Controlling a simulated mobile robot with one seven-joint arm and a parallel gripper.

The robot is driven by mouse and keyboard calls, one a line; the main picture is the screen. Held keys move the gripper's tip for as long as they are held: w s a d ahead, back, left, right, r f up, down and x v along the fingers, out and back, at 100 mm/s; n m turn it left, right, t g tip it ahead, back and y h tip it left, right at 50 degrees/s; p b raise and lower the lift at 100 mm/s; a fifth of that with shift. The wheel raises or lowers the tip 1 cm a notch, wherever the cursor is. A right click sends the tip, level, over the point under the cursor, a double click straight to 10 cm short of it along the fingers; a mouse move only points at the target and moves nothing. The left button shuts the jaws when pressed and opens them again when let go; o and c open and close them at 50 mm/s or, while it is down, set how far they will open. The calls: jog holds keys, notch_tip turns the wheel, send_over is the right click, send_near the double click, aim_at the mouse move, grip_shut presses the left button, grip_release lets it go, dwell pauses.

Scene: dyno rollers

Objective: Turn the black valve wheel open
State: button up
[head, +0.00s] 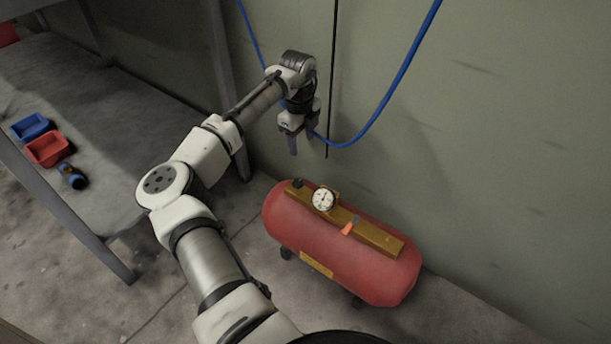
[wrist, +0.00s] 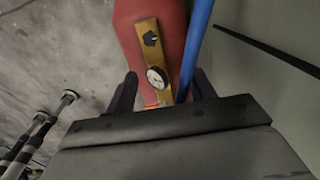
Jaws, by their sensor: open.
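The black valve wheel (head: 297,184) is a small dark knob at the left end of the brass bar on top of the red tank. In the wrist view the wheel (wrist: 151,39) is dark and angular, above the white gauge (wrist: 157,77). My gripper (head: 308,145) is open and empty, pointing down above the wheel end of the tank, clear of it. In the wrist view its two dark fingers (wrist: 163,88) stand apart, with the gauge between them in the picture and the wheel beyond.
A blue hose (head: 400,82) hangs along the wall by my gripper; it crosses near the right finger in the wrist view (wrist: 196,45). The red tank (head: 340,262) also bears an orange lever (head: 350,228). A grey bench (head: 92,120) with bins stands left.

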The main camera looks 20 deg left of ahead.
aim_at(298, 182)
jog(key=shift+g, duration=0.3)
jog(key=f+b, duration=0.1)
jog(key=f, duration=0.4)
jog(key=f+b, duration=0.2)
jog(key=f, duration=0.2)
jog(key=s+a+f+b, duration=0.1)
jog(key=f, duration=0.4)
jog(key=shift+f+b, duration=0.35)
jog(key=c, duration=1)
jog(key=shift+o, duration=0.2)
jog(key=shift+p, duration=0.3)
